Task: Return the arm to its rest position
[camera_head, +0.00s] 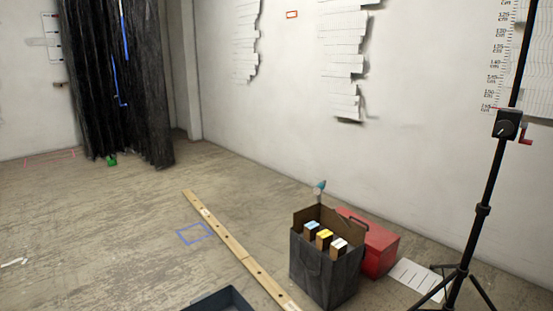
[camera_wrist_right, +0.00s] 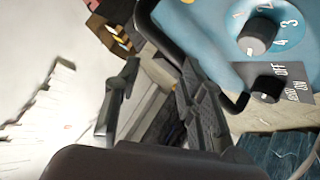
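My right gripper (camera_wrist_right: 160,72) shows only in the right wrist view. Its two dark fingers stand apart, with nothing seen held between them. A blue device (camera_wrist_right: 222,30) with black knobs, numbers and OFF/ON lettering fills the upper right of that view, close to the right finger. A black bar runs along its edge beside the fingertips; I cannot tell whether they touch. Neither arm and neither gripper is in the head view. My left gripper is in no view.
A dark bin (camera_head: 313,278) with several small boxes stands beside a red case (camera_head: 381,249). A black tripod (camera_head: 481,210) is at right. A wooden beam (camera_head: 228,240) crosses the floor. A dark tray (camera_head: 213,301) shows at the bottom. Floor at left is mostly clear.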

